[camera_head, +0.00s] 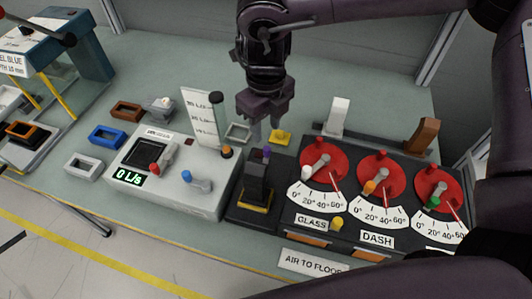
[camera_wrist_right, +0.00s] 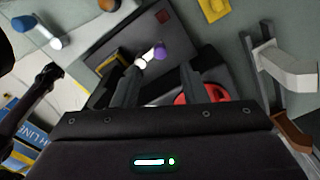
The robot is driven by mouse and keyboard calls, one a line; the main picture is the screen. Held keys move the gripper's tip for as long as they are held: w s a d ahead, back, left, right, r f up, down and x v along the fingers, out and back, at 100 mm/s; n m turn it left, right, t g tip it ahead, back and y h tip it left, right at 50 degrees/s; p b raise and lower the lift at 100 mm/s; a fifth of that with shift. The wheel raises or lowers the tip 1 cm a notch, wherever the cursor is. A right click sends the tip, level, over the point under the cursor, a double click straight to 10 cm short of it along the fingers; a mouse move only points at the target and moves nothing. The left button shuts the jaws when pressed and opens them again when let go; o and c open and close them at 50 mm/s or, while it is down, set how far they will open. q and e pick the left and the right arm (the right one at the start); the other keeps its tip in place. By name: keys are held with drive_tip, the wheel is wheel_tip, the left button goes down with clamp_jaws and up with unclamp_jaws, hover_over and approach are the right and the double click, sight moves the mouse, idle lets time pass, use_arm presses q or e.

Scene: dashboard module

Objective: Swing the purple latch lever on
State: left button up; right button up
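The purple latch lever (camera_head: 266,153) has a small purple knob on top of a black latch block (camera_head: 257,180) with a yellow strip at its base. The knob also shows in the right wrist view (camera_wrist_right: 160,52), beside a bright metal rod. My right gripper (camera_head: 265,137) points down, just above and behind the knob in the head view. Its two fingers are apart with nothing held. In the right wrist view the knob appears between the fingertips (camera_wrist_right: 163,72); I cannot tell whether they touch it. My left gripper is not in clear view.
A grey box with a display (camera_head: 154,178) stands left of the latch. A black panel with red dials (camera_head: 323,158) stands close on the right.

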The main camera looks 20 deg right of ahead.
sight(268, 148)
drive_tip(key=shift+s+f, duration=0.1)
drive_tip(key=shift+f, duration=0.25)
wheel_tip(268, 148, down, 6)
drive_tip(key=shift+f+p, duration=0.1)
drive_tip(key=shift+p, duration=0.8)
drive_tip(key=shift+f, duration=0.4)
drive_tip(key=shift+c, duration=0.3)
clamp_jaws()
drive_tip(key=shift+d+m, duration=0.25)
drive_tip(key=shift+m, duration=0.45)
